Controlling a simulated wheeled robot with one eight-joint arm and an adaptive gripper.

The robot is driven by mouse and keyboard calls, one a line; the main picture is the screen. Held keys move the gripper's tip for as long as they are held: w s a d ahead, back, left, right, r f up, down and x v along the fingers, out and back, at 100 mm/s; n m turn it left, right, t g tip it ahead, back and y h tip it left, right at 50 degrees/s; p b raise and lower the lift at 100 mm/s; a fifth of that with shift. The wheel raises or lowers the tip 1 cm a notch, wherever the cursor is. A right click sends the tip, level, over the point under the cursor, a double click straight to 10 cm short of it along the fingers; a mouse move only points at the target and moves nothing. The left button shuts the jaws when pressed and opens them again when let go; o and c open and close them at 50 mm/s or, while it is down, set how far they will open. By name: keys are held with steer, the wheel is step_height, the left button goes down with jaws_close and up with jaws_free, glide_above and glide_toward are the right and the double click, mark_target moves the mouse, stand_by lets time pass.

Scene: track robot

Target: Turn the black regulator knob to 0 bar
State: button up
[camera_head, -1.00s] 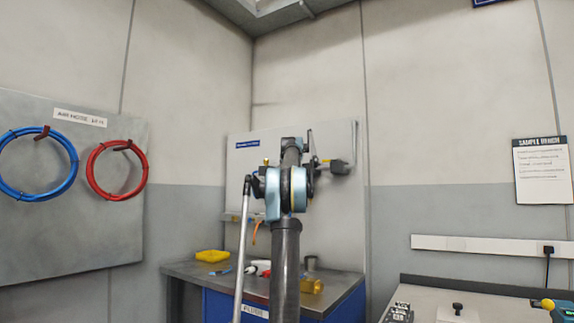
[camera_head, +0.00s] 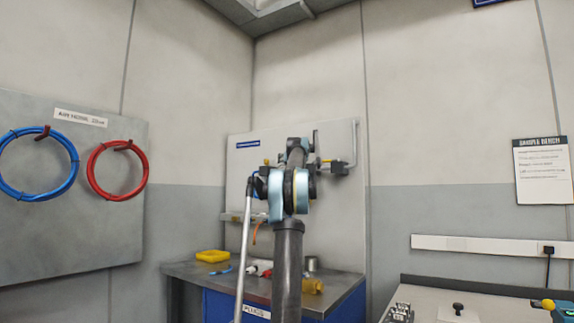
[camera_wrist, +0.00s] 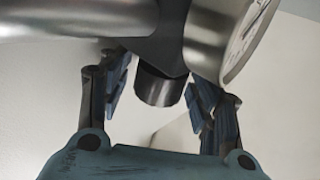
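The black regulator knob (camera_wrist: 160,88) shows in the wrist view as a short dark cylinder below a dark regulator body (camera_wrist: 165,40). My gripper (camera_wrist: 161,80) is open, with one blue-padded finger on each side of the knob. Light gaps show between the fingers and the knob, so it does not appear gripped. A round gauge (camera_wrist: 250,32) with a metal rim is at the upper right. Its reading cannot be made out. In the head view my arm hides the knob and gripper in front of the grey panel (camera_head: 241,172).
A metal cylinder (camera_wrist: 70,16) crosses the upper left of the wrist view, close above the left finger. In the head view, pipe fittings (camera_head: 340,166) stick out of the panel.

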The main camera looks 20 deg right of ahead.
steer(key=s+a, duration=0.1)
steer(key=s, duration=1)
steer(key=shift+s+a, duration=0.15)
steer(key=shift+s, duration=0.2)
steer(key=shift+f, duration=0.1)
stand_by(0.4)
